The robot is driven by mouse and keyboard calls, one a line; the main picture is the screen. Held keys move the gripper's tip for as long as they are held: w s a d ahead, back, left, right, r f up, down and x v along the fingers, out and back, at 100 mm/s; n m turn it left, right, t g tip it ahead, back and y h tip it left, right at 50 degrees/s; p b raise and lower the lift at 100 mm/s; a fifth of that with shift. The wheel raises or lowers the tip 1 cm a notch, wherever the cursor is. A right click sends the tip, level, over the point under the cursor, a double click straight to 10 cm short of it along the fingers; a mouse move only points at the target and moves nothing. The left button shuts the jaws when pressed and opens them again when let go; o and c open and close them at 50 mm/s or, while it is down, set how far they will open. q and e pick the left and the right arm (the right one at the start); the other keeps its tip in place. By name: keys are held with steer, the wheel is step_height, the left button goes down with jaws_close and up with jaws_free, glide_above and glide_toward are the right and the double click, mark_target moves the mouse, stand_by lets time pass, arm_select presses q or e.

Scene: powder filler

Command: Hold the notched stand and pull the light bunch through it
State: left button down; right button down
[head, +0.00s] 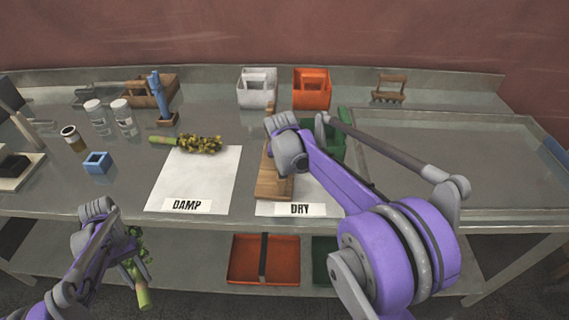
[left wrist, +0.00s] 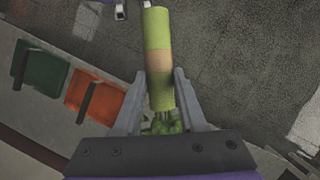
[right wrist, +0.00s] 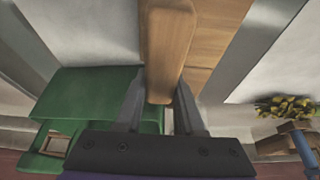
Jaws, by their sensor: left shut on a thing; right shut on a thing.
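The notched stand, a wooden board (head: 273,186) with a raised wooden post (right wrist: 168,45), lies on the DRY sheet (head: 290,209). My right gripper (head: 277,128) is at its far end; in the right wrist view the fingers (right wrist: 160,88) are shut on the post. The arm hides part of the stand, and I cannot make out its notch. A green bunch (head: 142,297) with a tan band hangs in my left gripper (head: 130,243), in front of the table's front edge. In the left wrist view, the fingers (left wrist: 161,80) close around its stalks (left wrist: 157,30).
Another bunch with yellowish heads (head: 203,144) lies on the DAMP sheet (head: 190,180). A green bin (head: 335,140) stands close behind my right arm. A white caddy (head: 257,90) and an orange caddy (head: 312,88) stand at the back. Jars (head: 96,112) and a blue cup (head: 97,162) are left.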

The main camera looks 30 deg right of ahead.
steer(key=shift+c, duration=2.2)
jaws_free()
steer(key=shift+r, duration=0.1)
steer(key=v, duration=1.1)
steer(key=shift+s+a+r, duration=0.1)
steer(key=shift+r, duration=0.3)
steer(key=s+a+f+n+t+y, duration=0.1)
steer(key=s+a+f+n, duration=0.2)
steer(key=s, duration=0.9)
steer(key=s+a+f+n+y, duration=0.1)
steer(key=s+a+f+n, duration=0.3)
steer(key=s+a+f, duration=0.5)
steer(key=s+f, duration=0.2)
steer(key=s, duration=0.1)
steer(key=shift+s+a+t+y, duration=0.2)
steer(key=shift+s+t+y, duration=0.1)
steer(key=shift+t, duration=0.1)
